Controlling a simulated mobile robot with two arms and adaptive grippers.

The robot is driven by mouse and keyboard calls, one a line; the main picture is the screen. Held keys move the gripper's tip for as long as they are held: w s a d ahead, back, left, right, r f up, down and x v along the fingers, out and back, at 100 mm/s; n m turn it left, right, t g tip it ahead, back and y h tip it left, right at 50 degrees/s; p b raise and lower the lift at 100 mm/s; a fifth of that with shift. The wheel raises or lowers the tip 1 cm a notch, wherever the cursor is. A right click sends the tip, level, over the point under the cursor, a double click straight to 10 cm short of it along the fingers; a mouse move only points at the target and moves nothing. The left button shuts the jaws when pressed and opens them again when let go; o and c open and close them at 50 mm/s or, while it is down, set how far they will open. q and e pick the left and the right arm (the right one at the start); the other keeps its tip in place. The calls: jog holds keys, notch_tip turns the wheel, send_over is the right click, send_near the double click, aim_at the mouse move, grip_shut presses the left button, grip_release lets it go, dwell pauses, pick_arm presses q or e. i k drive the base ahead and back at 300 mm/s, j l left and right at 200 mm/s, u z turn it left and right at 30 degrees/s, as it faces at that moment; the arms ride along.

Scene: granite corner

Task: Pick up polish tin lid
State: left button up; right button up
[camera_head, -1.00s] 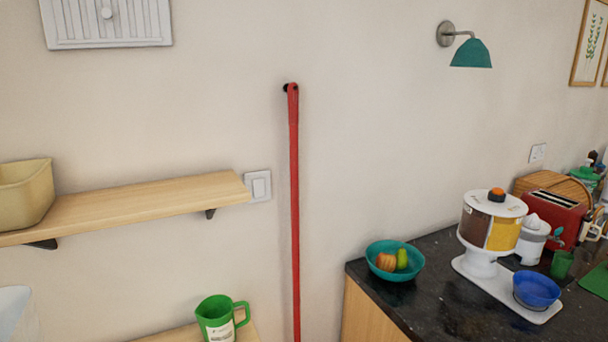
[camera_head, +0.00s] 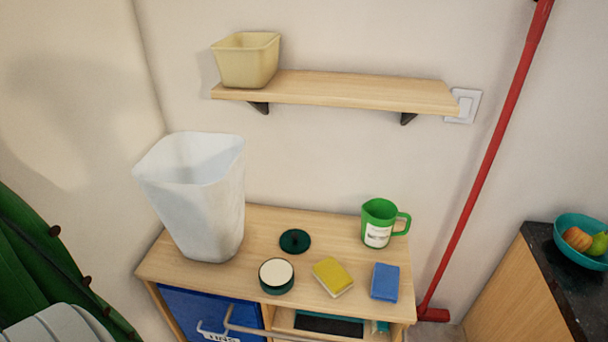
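A small dark green round lid (camera_head: 295,241) with a knob-like centre lies flat on the wooden cabinet top. The open polish tin (camera_head: 276,276), dark green with a cream-coloured filling, stands just in front of the lid and a little to its left. The two are apart. Neither of my grippers is in view.
On the cabinet top (camera_head: 210,275) stand a white bin (camera_head: 198,195) at left and a green jug (camera_head: 381,224) at right, with yellow (camera_head: 333,277) and blue (camera_head: 385,281) sponges in front. A shelf (camera_head: 350,89) with a beige tub (camera_head: 246,60) hangs above. A red pole (camera_head: 490,155) leans at right.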

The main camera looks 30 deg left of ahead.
aim_at(293, 241)
jog(key=u, duration=1.15)
